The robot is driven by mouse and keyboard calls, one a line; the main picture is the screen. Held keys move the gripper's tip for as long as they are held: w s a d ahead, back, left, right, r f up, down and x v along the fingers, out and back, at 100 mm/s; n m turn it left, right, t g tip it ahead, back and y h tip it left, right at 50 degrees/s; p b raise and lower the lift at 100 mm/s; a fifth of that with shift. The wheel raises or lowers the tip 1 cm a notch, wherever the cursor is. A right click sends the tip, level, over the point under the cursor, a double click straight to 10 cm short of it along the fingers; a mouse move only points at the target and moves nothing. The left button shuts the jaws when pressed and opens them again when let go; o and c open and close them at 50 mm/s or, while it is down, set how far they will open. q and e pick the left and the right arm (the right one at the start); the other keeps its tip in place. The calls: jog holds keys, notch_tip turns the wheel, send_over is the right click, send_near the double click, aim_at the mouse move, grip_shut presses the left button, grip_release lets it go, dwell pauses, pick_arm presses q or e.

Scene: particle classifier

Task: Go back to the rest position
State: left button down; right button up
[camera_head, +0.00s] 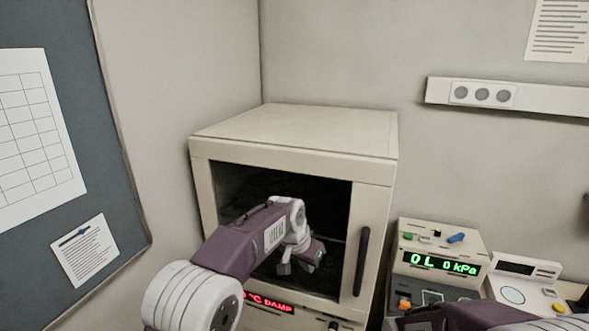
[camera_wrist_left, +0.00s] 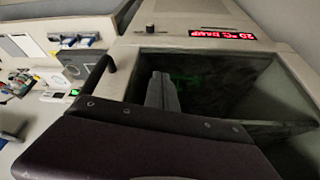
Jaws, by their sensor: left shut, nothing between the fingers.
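My left gripper (camera_head: 284,268) is in front of the dark window of a cream oven-like cabinet (camera_head: 295,130). In the left wrist view its fingers (camera_wrist_left: 160,76) are together, with nothing between them, against the dark window. My left arm comes in from the lower left and bends down at the wrist. Part of my right arm shows at the bottom right edge of the head view; its gripper is out of the picture.
The cabinet has a dark vertical handle (camera_head: 362,262) and a red display (camera_head: 268,304) reading DAMP. Right of it stand a device with a green display (camera_head: 440,264) and a small white instrument (camera_head: 522,280). A grey board (camera_head: 105,170) hangs on the left wall.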

pick_arm(q)
jog(key=s+a+f+n+y+b, duration=0.1)
jog(key=s+a+f+n+b, duration=0.2)
jog(key=a, duration=0.5)
jog(key=s+a+f+b, duration=0.1)
jog(key=s+a+f, duration=0.2)
jog(key=s+a, duration=0.35)
jog(key=s+a+f+n+g, duration=0.1)
jog(key=s+a+f+n, duration=0.1)
jog(key=s+a+f, duration=0.2)
jog(key=s+a+f+n+g+y+b, duration=0.1)
jog(key=s+a+f, duration=0.4)
jog(key=s, duration=0.8)
notch_tip(320, 180, down, 4)
jog(key=shift+r+n+g, duration=0.25)
jog(key=shift+n+g, duration=0.15)
jog(key=shift+n, duration=0.2)
pick_arm(e)
notch_tip(320, 180, down, 7)
jog(key=shift+a, duration=0.2)
jog(key=shift+s+r, duration=0.1)
pick_arm(q)
jog(key=shift+s, duration=0.15)
pick_arm(e)
jog(key=shift+s, duration=0.1)
